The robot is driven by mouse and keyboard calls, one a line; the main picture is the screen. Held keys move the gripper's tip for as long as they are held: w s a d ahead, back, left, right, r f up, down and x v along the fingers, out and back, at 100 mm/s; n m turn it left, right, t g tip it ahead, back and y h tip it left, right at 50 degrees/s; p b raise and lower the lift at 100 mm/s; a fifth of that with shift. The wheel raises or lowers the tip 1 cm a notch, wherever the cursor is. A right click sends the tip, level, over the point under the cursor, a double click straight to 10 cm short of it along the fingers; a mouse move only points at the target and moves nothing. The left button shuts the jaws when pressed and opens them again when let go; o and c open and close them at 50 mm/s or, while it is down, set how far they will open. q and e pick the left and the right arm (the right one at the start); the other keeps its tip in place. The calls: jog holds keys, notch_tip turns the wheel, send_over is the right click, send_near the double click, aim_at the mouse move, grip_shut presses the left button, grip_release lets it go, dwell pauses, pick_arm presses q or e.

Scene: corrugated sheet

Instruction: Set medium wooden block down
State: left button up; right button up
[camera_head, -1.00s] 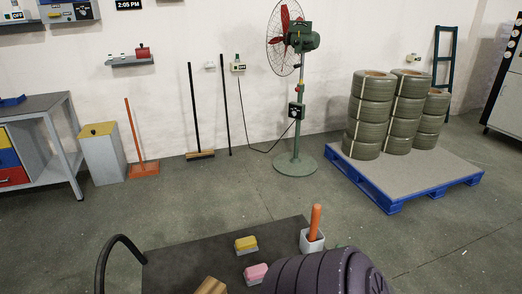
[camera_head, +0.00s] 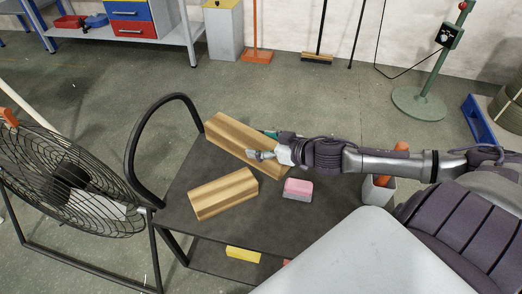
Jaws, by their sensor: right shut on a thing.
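Two striped wooden blocks are on the dark cart top (camera_head: 275,212). The longer block (camera_head: 228,135) is at the back left of the cart, and my right gripper (camera_head: 264,154) is shut on it near its right end. The shorter block (camera_head: 222,194) lies in front of it, apart from it, with no gripper on it. Which one is the medium block I cannot tell for sure. Whether the held block's underside touches the cart is hard to tell. My left gripper is not in view.
A pink and grey block (camera_head: 298,189) lies right of the shorter block. A white holder (camera_head: 378,191) with an orange item stands at the cart's right. A black curved handle (camera_head: 134,142) rises at the left, beside a floor fan (camera_head: 65,180). Yellow (camera_head: 243,254) shows on the lower shelf.

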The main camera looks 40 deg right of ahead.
jog(key=w+d+f, duration=0.1)
jog(key=w+f, duration=0.1)
jog(key=w, duration=0.1)
jog(key=w+d+f+b, duration=0.1)
jog(key=w+f, duration=0.2)
jog(key=w, duration=0.1)
jog(key=w+d+f+b, duration=0.1)
jog(key=w+d+f, duration=0.1)
jog(key=w+f, duration=0.1)
jog(key=shift+w, duration=0.6)
notch_tip(320, 180, down, 2)
jog(key=shift+f+b, duration=0.2)
jog(key=shift+b, duration=0.35)
jog(key=shift+f, duration=0.1)
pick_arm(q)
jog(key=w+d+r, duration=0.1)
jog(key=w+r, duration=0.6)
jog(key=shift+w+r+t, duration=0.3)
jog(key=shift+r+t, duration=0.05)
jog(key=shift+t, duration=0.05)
pick_arm(e)
jog(key=o, duration=1.7)
jog(key=shift+s+f, duration=0.1)
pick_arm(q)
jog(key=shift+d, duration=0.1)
pick_arm(e)
jog(key=shift+o, duration=0.2)
jog(key=shift+s, duration=0.1)
